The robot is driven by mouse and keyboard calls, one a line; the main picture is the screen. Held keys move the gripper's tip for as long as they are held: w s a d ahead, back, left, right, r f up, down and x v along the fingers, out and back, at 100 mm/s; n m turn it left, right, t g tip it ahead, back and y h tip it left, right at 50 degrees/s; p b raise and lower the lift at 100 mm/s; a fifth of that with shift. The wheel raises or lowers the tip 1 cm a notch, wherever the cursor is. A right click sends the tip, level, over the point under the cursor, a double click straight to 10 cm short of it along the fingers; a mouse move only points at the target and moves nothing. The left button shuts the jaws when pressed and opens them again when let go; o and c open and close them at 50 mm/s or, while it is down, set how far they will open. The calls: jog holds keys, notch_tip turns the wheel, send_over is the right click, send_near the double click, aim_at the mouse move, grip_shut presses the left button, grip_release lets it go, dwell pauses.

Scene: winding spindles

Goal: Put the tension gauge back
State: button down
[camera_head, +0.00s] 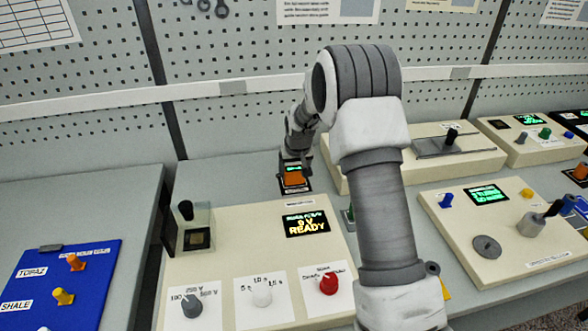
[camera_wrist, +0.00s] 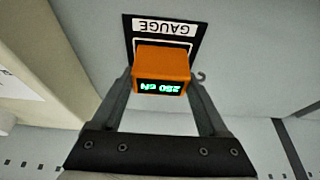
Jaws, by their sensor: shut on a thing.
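The tension gauge (camera_wrist: 162,68) is a small orange box with a lit green display that reads 250 cN in the wrist view. My gripper (camera_wrist: 160,85) is shut on it, one finger on each side. The gauge is over a black mat (camera_wrist: 194,30) labelled GAUGE, with a white outline partly hidden behind it. I cannot tell whether the gauge touches the mat. In the head view the orange gauge (camera_head: 293,178) shows below my gripper (camera_head: 296,165), at the mat behind the cream console.
A cream console (camera_head: 220,262) with knobs and a READY display (camera_head: 306,223) stands in front of the mat. Another cream unit (camera_head: 425,150) is close on the right. A pegboard wall rises behind.

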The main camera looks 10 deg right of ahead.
grip_release()
jog(key=shift+r, duration=0.35)
jog(key=s+f+v, duration=0.1)
jog(key=s+v, duration=0.1)
jog(key=v, duration=0.9)
jog(key=s+f+v, duration=0.1)
jog(key=s+v, duration=0.1)
jog(key=v, duration=0.9)
jog(key=s+r, duration=0.2)
jog(key=s, duration=1.2)
jog(key=s+r+t, duration=0.1)
jog(key=s+r, duration=0.2)
jog(key=s, duration=1.1)
jog(key=shift+r, duration=0.15)
